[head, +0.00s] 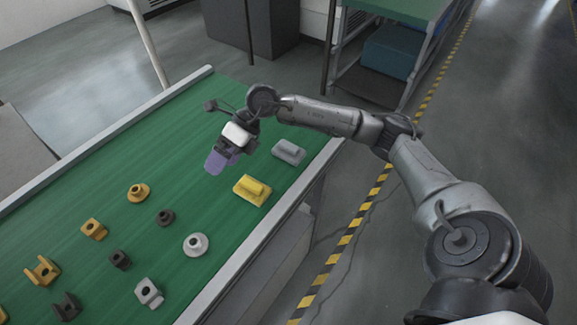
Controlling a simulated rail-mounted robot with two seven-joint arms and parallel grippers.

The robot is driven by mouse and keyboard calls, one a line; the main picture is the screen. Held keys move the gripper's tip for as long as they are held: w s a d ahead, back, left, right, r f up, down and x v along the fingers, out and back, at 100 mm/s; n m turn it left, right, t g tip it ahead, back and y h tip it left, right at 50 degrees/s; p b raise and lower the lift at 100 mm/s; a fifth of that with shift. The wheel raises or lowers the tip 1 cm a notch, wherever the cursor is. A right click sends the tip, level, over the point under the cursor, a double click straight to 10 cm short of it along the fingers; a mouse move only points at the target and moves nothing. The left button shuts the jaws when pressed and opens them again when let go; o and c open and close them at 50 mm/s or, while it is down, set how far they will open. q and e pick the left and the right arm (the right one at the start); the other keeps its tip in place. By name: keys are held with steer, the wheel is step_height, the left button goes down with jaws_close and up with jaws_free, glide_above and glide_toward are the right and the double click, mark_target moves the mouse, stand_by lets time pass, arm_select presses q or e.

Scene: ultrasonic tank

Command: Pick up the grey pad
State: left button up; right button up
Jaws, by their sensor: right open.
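The grey pad (289,151) lies on the green table top (150,160), near its right edge toward the far end. It is a light grey flat block with a raised part on top. My right gripper (217,160) is open above the table, to the left of the grey pad and apart from it. A purple piece shows at the gripper's end; I cannot tell whether it is part of the fingers. My left gripper is not in view.
A yellow pad (252,190) lies close in front of the grey pad. Several yellow, dark and grey parts, such as a grey flanged ring (195,245), stand nearer on the table. A raised pale rail (110,137) runs along the table's left side.

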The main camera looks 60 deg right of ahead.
steer(key=d+f+g+h+b, duration=0.1)
steer(key=d+f+h+b, duration=0.3)
steer(key=d, duration=0.7)
steer(key=m+g+h+b, duration=0.2)
steer(key=m+h+b, duration=0.1)
steer(key=h+b, duration=0.15)
glide_above(289, 145)
steer(key=shift+h, duration=0.45)
steer(key=f, duration=0.4)
steer(key=shift+s+f+p, duration=0.2)
steer(key=shift+p, duration=0.2)
steer(key=shift+f, duration=0.7)
step_height(289, 145, down, 5)
steer(key=shift+w+r+b, duration=0.1)
steer(key=shift+w+b, duration=0.05)
steer(key=shift+b, duration=0.55)
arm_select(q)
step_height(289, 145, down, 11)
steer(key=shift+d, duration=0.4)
arm_select(e)
steer(key=shift+c, duration=1.2)
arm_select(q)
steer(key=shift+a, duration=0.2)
arm_select(e)
steer(key=c, duration=0.8)
